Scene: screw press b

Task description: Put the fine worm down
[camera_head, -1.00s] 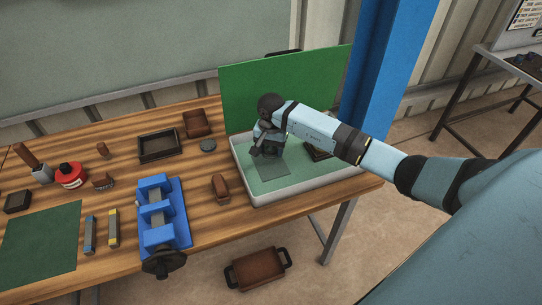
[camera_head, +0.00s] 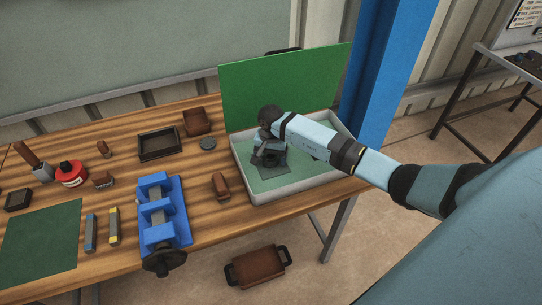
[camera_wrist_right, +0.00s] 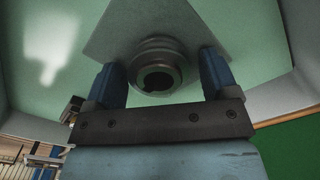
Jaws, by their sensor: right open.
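The fine worm (camera_wrist_right: 156,68) is a grey, round, stepped piece with a dark bore. In the right wrist view it stands on the grey square pad (camera_wrist_right: 140,22), between the two blue fingers of my right gripper (camera_wrist_right: 160,62). In the head view my right gripper (camera_head: 265,148) is low over the pad (camera_head: 272,173) inside the white tray (camera_head: 288,193), and the worm shows as a dark round shape (camera_head: 271,159) partly hidden by the gripper. My left gripper is not in view.
A green panel (camera_head: 285,85) stands upright behind the tray. My right forearm covers the tray's right part.

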